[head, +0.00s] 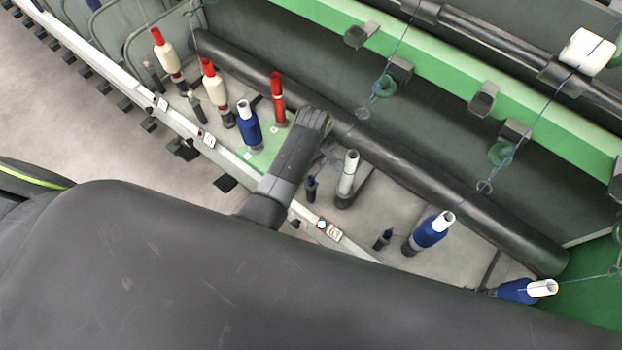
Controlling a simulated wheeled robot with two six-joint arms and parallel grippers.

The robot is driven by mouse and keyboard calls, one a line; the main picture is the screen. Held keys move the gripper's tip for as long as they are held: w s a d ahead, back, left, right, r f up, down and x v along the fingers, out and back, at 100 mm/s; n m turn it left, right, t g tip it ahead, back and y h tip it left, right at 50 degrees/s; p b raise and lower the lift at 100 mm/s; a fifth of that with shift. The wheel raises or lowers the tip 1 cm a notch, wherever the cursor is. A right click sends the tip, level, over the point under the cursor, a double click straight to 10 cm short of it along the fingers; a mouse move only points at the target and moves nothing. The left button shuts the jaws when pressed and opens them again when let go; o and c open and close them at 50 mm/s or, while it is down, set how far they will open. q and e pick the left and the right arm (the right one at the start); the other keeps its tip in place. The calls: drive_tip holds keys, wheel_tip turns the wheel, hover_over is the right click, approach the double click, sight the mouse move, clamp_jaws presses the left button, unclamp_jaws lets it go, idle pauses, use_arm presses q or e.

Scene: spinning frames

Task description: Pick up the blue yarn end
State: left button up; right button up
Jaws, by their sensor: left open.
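The left gripper (331,142) is at the end of my dark arm, which rises between the spindles in the middle of the frame. It is open; nothing shows clearly between its fingers. A blue yarn (398,48) runs down from the top through a ring guide (362,113) just right of the gripper. Its loose end is too fine to make out. Close below the gripper stands a bare white tube (348,172) on a spindle. A blue-wound bobbin (249,128) stands to the left. The right gripper is not in view.
Red and cream bobbins (216,88) and a red tube (278,98) stand to the left. Blue bobbins (430,233) stand to the right, with another yarn (535,122) above. A long dark roller (420,185) runs behind the spindles, below a green rail (440,95).

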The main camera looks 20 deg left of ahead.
sight(311, 178)
use_arm(q)
drive_tip(key=shift+s+a+f+p, duration=0.1)
drive_tip(key=shift+s+f+p, duration=0.15)
drive_tip(key=shift+f, duration=0.95)
drive_tip(key=shift+s+a+f+p, duration=0.1)
drive_tip(key=shift+f+p, duration=0.1)
drive_tip(key=shift+f, duration=0.95)
drive_tip(key=shift+d+f, duration=0.1)
drive_tip(key=shift+f, duration=0.4)
drive_tip(key=c, duration=0.8)
